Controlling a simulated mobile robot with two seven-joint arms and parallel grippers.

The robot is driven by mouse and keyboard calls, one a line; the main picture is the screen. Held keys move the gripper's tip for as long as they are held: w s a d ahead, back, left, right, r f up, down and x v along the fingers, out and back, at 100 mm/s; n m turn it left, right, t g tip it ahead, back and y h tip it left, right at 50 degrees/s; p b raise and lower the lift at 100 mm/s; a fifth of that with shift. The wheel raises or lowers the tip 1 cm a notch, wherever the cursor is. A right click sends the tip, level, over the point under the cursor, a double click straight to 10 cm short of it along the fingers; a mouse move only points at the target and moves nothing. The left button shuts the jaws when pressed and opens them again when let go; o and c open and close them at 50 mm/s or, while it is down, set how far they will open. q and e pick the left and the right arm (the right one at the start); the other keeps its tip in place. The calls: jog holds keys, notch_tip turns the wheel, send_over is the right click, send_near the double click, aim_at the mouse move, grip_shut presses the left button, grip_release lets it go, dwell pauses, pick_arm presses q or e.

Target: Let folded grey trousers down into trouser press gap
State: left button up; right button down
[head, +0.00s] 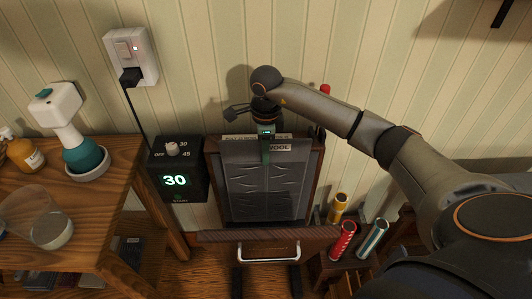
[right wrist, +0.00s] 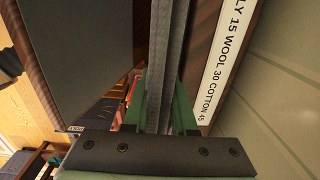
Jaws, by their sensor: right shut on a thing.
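The folded grey trousers (head: 262,188) hang, creased, in front of the back board of the trouser press (head: 318,165). Their lower end is hidden behind the press's wooden front flap (head: 222,237), which stands forward with a metal handle. My right gripper (head: 266,152) is shut on the trousers' top edge, near the middle. In the right wrist view the trousers (right wrist: 163,60) are a thin grey strip between the green fingers. The strip runs between the dark front pad (right wrist: 80,50) and the labelled wooden back board (right wrist: 205,50). My left gripper is not in view.
A black timer box (head: 176,172) showing 30 is left of the press. A wooden table (head: 110,190) holds a teal bottle (head: 86,154) and a clear cup (head: 50,229). Several coloured cans, one red (head: 342,240), stand on the right. The striped wall is close behind.

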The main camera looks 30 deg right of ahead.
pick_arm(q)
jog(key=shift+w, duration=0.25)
pick_arm(e)
jog(key=shift+s+a+f, duration=0.1)
jog(key=shift+s+f, duration=0.05)
jog(key=shift+f, duration=0.5)
jog(key=shift+s+a+f, duration=0.1)
jog(key=shift+f, duration=0.5)
jog(key=c, duration=0.8)
grip_release()
jog(key=shift+o, duration=0.7)
jog(key=shift+r, duration=0.2)
jog(key=r, duration=0.4)
jog(key=w+r, duration=0.1)
jog(key=r, duration=0.1)
jog(key=shift+d+r, duration=0.15)
pick_arm(q)
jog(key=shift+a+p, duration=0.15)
jog(key=shift+p, duration=0.25)
pick_arm(e)
jog(key=r, duration=0.5)
jog(key=s+r, duration=0.1)
jog(key=r, duration=0.2)
jog(key=shift+r, duration=0.15)
